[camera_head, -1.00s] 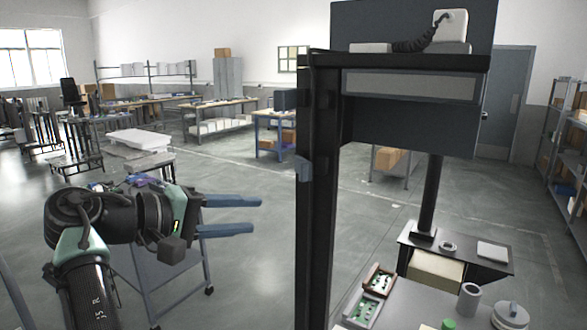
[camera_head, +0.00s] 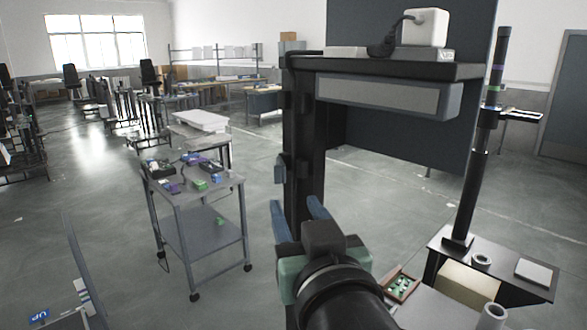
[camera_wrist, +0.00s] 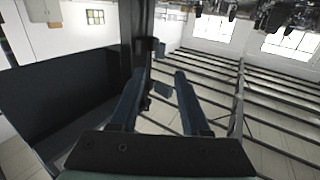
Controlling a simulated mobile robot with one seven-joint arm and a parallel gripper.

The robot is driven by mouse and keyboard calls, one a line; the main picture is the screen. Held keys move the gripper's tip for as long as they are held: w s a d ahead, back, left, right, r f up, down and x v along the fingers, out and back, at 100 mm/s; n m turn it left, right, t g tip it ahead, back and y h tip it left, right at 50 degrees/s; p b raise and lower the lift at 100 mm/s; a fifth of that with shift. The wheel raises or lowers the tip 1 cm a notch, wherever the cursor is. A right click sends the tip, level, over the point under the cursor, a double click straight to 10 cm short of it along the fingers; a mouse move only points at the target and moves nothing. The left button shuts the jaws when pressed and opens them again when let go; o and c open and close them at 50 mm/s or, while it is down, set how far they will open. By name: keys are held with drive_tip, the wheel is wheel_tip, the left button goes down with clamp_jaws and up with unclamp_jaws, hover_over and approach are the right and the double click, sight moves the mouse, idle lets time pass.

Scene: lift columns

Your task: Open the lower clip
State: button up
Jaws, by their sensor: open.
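A blue-grey clip (camera_head: 281,167) sits on the left side of the dark upright post (camera_head: 305,150) in the head view. I cannot tell if it is the lower one. My gripper (camera_head: 294,202) is open and empty, its blue fingers pointing up at the post just below this clip. In the wrist view, the fingers of my gripper (camera_wrist: 152,76) stand apart. A small flat blue-grey piece (camera_wrist: 163,88) shows between them, and another (camera_wrist: 159,48) lies beyond beside the post. Contact is not visible.
A shelf (camera_head: 400,68) with a white box (camera_head: 425,27) and coiled cord tops the post. A grey trolley (camera_head: 195,190) with small parts stands to the left. A bench with a green-board tray (camera_head: 402,284) is at lower right. Floor between trolley and post is clear.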

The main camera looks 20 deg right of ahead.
sight(278, 174)
drive_tip(key=w+p, duration=0.1)
drive_tip(key=w, duration=0.3)
drive_tip(key=w+d+p, duration=0.1)
drive_tip(key=w+p, duration=0.1)
drive_tip(key=w, duration=0.1)
drive_tip(key=w+d+p, duration=0.1)
drive_tip(key=w, duration=0.3)
drive_tip(key=shift+w+r, duration=0.1)
drive_tip(key=shift+w, duration=0.25)
drive_tip(key=shift+w+p, duration=0.4)
drive_tip(key=shift+w, duration=0.15)
drive_tip(key=shift+c, duration=0.2)
drive_tip(key=shift+d, duration=0.1)
clamp_jaws()
